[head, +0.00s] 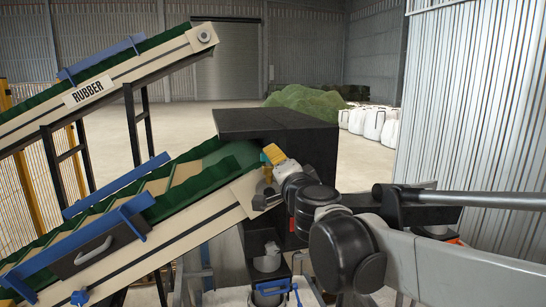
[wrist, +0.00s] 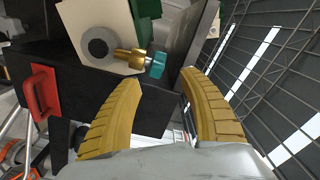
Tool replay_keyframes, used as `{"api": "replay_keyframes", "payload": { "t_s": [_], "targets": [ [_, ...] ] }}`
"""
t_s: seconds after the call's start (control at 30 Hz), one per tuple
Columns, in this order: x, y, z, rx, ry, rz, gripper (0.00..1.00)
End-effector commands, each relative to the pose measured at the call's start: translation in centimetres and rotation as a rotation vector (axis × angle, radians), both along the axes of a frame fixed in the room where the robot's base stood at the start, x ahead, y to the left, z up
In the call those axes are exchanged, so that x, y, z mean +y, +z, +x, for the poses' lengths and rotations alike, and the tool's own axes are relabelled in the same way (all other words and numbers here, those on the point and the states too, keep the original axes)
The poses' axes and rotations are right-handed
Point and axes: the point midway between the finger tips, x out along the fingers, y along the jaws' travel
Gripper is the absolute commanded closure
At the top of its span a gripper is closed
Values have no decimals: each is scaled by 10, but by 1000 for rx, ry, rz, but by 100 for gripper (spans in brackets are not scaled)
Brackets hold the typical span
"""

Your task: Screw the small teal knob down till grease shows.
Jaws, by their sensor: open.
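The small teal knob (wrist: 156,65) sits on the end of a brass fitting (wrist: 130,57) in the wrist view. The fitting stands out from a cream conveyor end plate (wrist: 82,18) beside a round dark-centred boss (wrist: 98,47). My gripper (wrist: 161,80) has two yellow ribbed fingers spread apart. The knob shows just beyond and between the fingertips, and I cannot tell whether either finger touches it. No grease is visible around it. In the head view my gripper (head: 267,160) is at the upper end of the lower conveyor, where my wrist hides most of the fitting.
A black housing (head: 272,125) stands behind the conveyor head. The lower green belt (head: 200,178) slopes down left, with a blue-framed guard (head: 95,245) on its side. A red handle (wrist: 42,92) is at left in the wrist view. Open floor (head: 360,160) lies behind.

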Motion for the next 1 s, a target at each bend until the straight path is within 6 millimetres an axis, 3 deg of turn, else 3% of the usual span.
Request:
{"api": "replay_keyframes", "payload": {
  "t_s": [0.2,0.4,0.63,1.0],
  "targets": [
    [-19,-2,-7,-212,127,-640,50],
    [-25,-2,-15,-359,187,-965,50],
    [-18,-1,-3,-394,200,-1030,50],
    [14,-1,59,-392,198,-1028,50]
  ]
}}
